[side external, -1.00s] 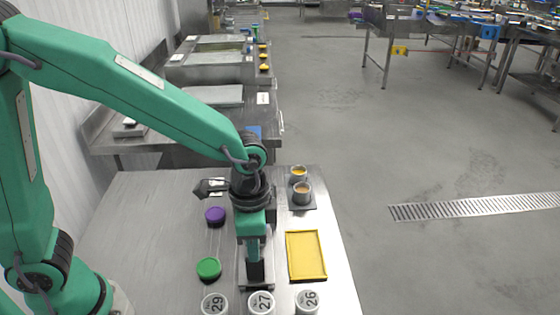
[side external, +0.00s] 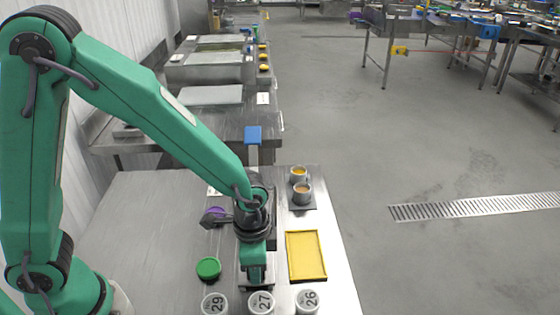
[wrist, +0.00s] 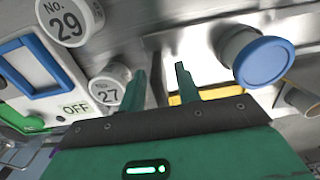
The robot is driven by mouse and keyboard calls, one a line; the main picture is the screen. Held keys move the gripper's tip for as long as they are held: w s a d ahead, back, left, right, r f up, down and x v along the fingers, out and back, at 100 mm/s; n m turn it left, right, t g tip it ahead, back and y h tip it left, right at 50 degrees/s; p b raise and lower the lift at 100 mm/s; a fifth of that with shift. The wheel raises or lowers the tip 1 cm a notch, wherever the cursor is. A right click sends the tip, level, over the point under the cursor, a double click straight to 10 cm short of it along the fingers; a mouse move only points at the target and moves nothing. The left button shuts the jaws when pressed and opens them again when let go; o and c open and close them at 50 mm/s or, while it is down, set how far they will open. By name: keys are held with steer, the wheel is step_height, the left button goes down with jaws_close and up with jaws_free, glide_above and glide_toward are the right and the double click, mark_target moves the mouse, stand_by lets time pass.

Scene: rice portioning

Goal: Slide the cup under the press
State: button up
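My gripper (side external: 257,274) points down over the near middle of the steel table in the side view. In the wrist view its two green fingers (wrist: 160,72) stand apart with nothing visible between them. Two small cups with orange-brown contents, a rear cup (side external: 299,173) and a front cup (side external: 302,194), stand on a dark board right of my arm. A blue-topped upright (side external: 253,135) shows behind my wrist; I cannot tell if it is the press. A grey cylinder with a blue round end (wrist: 264,62) is right of the fingers in the wrist view.
White round containers marked 29 (side external: 214,303), 27 (side external: 261,302) and 26 (side external: 307,300) line the near edge. A yellow tray (side external: 289,257) lies right of my gripper. A green round piece (side external: 208,268) and a purple one (side external: 213,215), partly covered, lie left. The left tabletop is clear.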

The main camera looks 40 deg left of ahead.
jaws_close()
steer(key=w+a, duration=1)
steer(key=shift+w+a, duration=0.2)
steer(key=shift+w, duration=0.1)
steer(key=shift+c, duration=0.4)
jaws_free()
steer(key=shift+o, duration=0.4)
steer(key=shift+s, duration=0.1)
steer(key=shift+d+r, duration=0.1)
steer(key=shift+r, duration=0.05)
